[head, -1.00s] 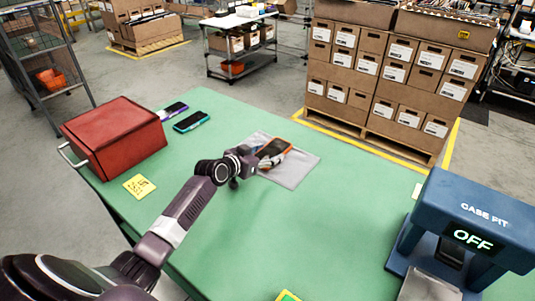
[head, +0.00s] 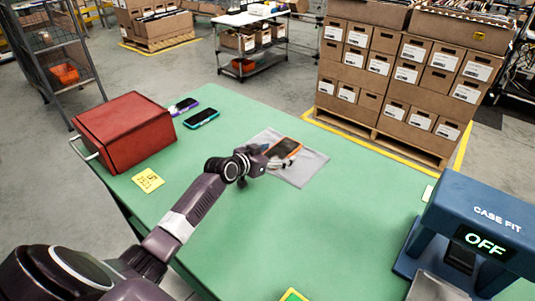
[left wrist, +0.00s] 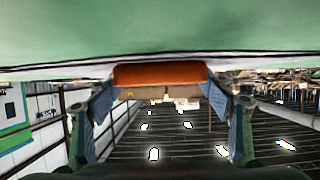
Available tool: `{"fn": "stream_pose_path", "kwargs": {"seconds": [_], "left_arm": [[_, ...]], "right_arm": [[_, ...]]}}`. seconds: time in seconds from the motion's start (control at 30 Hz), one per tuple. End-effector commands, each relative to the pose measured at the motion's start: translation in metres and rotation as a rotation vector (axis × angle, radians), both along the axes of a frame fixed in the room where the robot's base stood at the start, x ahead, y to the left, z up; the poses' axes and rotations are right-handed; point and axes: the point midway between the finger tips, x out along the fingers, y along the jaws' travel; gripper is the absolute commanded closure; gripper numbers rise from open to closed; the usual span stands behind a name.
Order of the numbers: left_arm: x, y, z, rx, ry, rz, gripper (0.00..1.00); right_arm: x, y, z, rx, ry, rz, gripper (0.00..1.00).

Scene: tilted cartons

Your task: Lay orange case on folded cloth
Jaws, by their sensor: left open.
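The orange case (head: 286,149) lies on the grey folded cloth (head: 303,174), near its far side on the green table. It appears flat, with a dark face and orange edges. My left gripper (head: 281,162) is at the near side of the case and hides part of it in the head view. In the left wrist view the orange case (left wrist: 160,74) shows edge-on between the two spread fingers of my left gripper (left wrist: 160,94). The gripper is open; I cannot tell whether a finger touches the case. My right gripper is not in view.
A red box (head: 124,132) with a side handle stands at the left. Two phones, one purple-edged (head: 183,106) and one teal-edged (head: 201,118), lie beyond it. A yellow note (head: 148,180) lies nearer. A blue press (head: 470,220) reading OFF stands at the right. The middle is clear.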

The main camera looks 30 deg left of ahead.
Motion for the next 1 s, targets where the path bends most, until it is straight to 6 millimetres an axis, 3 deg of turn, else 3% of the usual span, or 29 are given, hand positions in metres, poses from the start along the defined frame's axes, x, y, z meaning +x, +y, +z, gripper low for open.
{"fn": "stream_pose_path", "kwargs": {"seconds": [0.07,0.13,0.6,0.8,1.0], "left_arm": [[-0.001,-0.001,0.01,-0.003,0.005,-0.001,0.27],[-0.013,0.002,0.009,0.002,0.005,-0.002,0.27],[-0.092,0.013,0.046,0.003,-0.002,0.0,0.27],[-0.107,0.015,0.054,0.0,-0.003,0.0,0.27],[-0.109,0.016,0.056,0.0,-0.004,0.0,0.27]], "right_arm": [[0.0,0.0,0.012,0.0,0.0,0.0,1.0],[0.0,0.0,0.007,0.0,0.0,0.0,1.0],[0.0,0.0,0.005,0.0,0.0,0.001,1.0],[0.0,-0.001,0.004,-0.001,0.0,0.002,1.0],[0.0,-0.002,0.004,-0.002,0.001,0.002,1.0]]}}
